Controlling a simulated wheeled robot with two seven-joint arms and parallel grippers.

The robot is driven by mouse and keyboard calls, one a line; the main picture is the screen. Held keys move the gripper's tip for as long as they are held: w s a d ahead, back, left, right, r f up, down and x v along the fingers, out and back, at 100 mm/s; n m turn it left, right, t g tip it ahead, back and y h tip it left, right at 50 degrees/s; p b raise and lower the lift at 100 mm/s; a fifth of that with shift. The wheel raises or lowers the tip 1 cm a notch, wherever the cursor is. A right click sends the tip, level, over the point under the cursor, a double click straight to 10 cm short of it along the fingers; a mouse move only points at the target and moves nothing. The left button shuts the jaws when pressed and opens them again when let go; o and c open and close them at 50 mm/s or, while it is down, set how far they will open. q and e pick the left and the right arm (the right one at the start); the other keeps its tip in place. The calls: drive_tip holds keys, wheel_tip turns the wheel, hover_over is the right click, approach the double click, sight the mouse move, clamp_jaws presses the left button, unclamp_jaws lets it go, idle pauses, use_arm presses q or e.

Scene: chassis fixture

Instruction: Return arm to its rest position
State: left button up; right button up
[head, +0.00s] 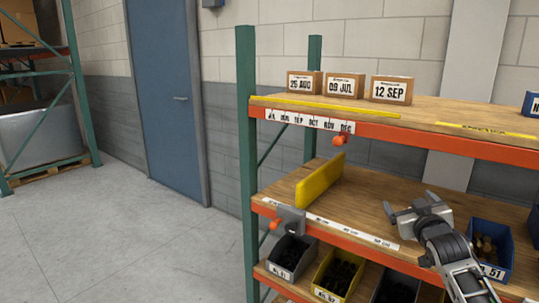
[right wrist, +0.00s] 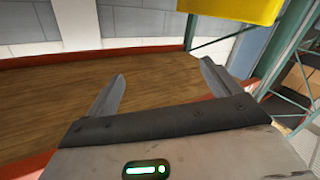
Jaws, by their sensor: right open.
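My right gripper (head: 410,202) is over the middle wooden shelf (head: 350,192) of the rack, at the right of the head view. Its arm comes in from the lower right. In the right wrist view the two fingers of the gripper (right wrist: 162,72) stand wide apart with nothing between them, and wooden shelf board shows beyond them. My left gripper is not in view.
A yellow panel (head: 320,181) stands on the shelf left of the gripper, near a grey bracket (head: 290,219). A blue bin (head: 491,249) is right of my arm. Above is the top shelf's orange beam (head: 400,135). Open floor (head: 120,240) lies left.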

drive_tip(key=s+a+f+g+y, duration=0.1)
drive_tip(key=s+a+f, duration=0.3)
drive_tip(key=s+f, duration=0.3)
drive_tip(key=s+a+f+n+g+y, duration=0.1)
drive_tip(key=s+a+f+g, duration=0.1)
drive_tip(key=s+a+f, duration=0.45)
drive_tip(key=s+a+f+g+y, duration=0.1)
drive_tip(key=s+f, duration=0.4)
drive_tip(key=f, duration=0.4)
drive_tip(key=s+a+f+g, duration=0.1)
drive_tip(key=s+a+f, duration=0.2)
drive_tip(key=s, duration=0.7)
drive_tip(key=s+a+f+m+g+y, duration=0.1)
drive_tip(key=s+a+f+g, duration=0.1)
drive_tip(key=s, duration=0.8)
drive_tip(key=shift+a+f, duration=0.85)
drive_tip(key=shift+a, duration=0.35)
